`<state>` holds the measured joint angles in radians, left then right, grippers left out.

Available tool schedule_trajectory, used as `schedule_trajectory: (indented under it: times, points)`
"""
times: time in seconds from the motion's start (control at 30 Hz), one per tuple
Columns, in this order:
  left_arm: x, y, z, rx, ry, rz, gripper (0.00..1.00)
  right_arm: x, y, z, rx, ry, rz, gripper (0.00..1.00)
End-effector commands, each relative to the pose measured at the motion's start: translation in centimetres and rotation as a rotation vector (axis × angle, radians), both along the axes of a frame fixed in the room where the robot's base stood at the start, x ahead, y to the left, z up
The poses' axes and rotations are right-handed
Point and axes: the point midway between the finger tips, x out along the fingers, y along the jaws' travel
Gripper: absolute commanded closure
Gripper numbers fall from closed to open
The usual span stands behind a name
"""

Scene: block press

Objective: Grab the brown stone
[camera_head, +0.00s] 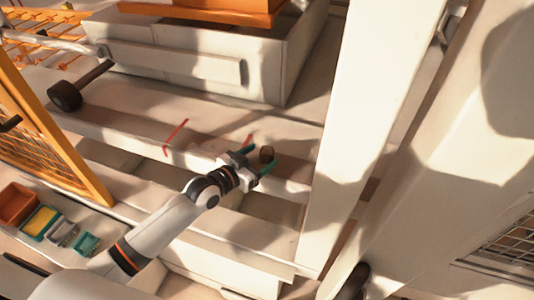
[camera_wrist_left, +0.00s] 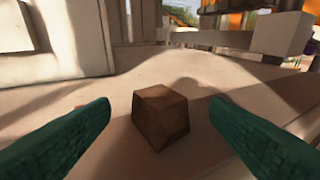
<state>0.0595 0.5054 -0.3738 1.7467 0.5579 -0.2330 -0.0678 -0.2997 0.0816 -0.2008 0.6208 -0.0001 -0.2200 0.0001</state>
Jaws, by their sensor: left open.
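The brown stone (camera_head: 267,154) is a small, dark, blocky piece on the pale ledge near the middle of the head view. In the left wrist view the brown stone (camera_wrist_left: 160,117) sits on the flat surface, centred between the two teal fingers. My left gripper (camera_head: 259,159) is open, its fingertips on either side of the stone in the head view. In the left wrist view the fingers of my left gripper (camera_wrist_left: 160,125) show clear gaps to the stone on both sides. My right gripper is not in view.
A white pillar (camera_head: 365,110) rises right of the stone. A large white machine block (camera_head: 200,62) stands behind the ledge. An orange mesh fence (camera_head: 40,140) is at the left, with small coloured bins (camera_head: 40,222) below it. Red marks (camera_head: 176,136) lie on the ledge.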

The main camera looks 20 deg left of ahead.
Motion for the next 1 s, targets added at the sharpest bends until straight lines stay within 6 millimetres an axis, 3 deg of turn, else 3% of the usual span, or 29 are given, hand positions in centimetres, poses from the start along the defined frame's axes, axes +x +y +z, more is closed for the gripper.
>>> schedule_trajectory:
  times: [0.4,0.7,1.0]
  points:
    - [4.4,-1.9,-1.3,0.000,0.000,0.000,0.29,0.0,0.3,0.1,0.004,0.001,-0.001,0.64]
    - [4.9,-2.1,-1.5,0.000,0.001,-0.001,0.29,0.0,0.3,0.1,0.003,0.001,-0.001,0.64]
    - [4.9,-2.1,-1.5,0.000,0.001,0.000,0.77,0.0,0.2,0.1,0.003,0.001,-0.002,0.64]
